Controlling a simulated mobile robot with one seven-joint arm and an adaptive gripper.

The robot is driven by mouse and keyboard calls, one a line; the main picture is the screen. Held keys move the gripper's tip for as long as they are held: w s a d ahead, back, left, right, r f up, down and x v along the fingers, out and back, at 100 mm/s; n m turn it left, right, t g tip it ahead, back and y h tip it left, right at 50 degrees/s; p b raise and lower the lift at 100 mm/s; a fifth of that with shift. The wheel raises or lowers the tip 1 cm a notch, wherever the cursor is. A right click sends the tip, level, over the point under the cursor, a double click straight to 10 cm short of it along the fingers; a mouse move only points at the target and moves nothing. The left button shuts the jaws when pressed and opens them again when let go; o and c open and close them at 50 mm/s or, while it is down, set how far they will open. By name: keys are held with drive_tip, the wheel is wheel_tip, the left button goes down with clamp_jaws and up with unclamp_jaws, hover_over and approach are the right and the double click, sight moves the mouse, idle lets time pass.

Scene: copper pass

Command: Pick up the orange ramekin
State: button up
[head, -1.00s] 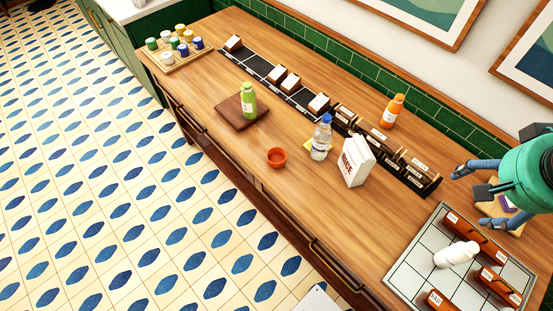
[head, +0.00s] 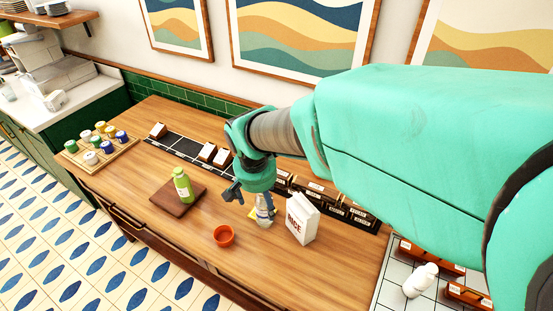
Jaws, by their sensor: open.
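The orange ramekin (head: 223,236) is a small round bowl standing upright on the wooden counter (head: 165,232), near its front edge. My gripper (head: 247,200) is above the counter, behind and slightly right of the ramekin, and apart from it. Its fingers point down and look spread, with nothing seen between them. The gripper and arm hide part of the water bottle (head: 265,214), which stands right of the ramekin.
A white rice carton (head: 302,219) stands right of the bottle. A green bottle (head: 183,185) stands on a dark board (head: 163,202) to the left. Several small jars (head: 100,128) sit at the back left. A grey tiled tray (head: 392,297) is at the lower right. Counter left of the ramekin is clear.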

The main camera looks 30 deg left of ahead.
drive_tip(key=s+a+f+p, duration=0.1)
drive_tip(key=s+a+f, duration=0.2)
drive_tip(key=a, duration=0.3)
drive_tip(key=s+a+f+m+p, duration=0.1)
drive_tip(key=s+a+f, duration=0.3)
drive_tip(key=a, duration=0.2)
drive_tip(key=shift+s+a+f+g, duration=0.2)
drive_tip(key=shift+s+f+g, duration=0.05)
drive_tip(key=shift+f+g, duration=0.15)
hover_over(225, 238)
drive_tip(key=s, duration=0.1)
drive_tip(key=shift+s+d+f+b, duration=0.1)
drive_tip(key=shift+f+b, duration=0.15)
drive_tip(key=shift+f, duration=1.9)
drive_tip(key=shift+d+f+b, duration=0.1)
drive_tip(key=shift+f+b, duration=0.1)
drive_tip(key=shift+f, duration=1.9)
drive_tip(key=shift+w+a+f+b, duration=0.1)
drive_tip(key=shift+w+f+b, duration=0.15)
drive_tip(key=shift+f, duration=1.05)
drive_tip(key=shift+w+a+f+b, duration=0.1)
drive_tip(key=shift+w+f+b, duration=0.1)
drive_tip(key=shift+f, duration=1.05)
drive_tip(key=shift+d, duration=0.1)
drive_tip(key=c, duration=1.3)
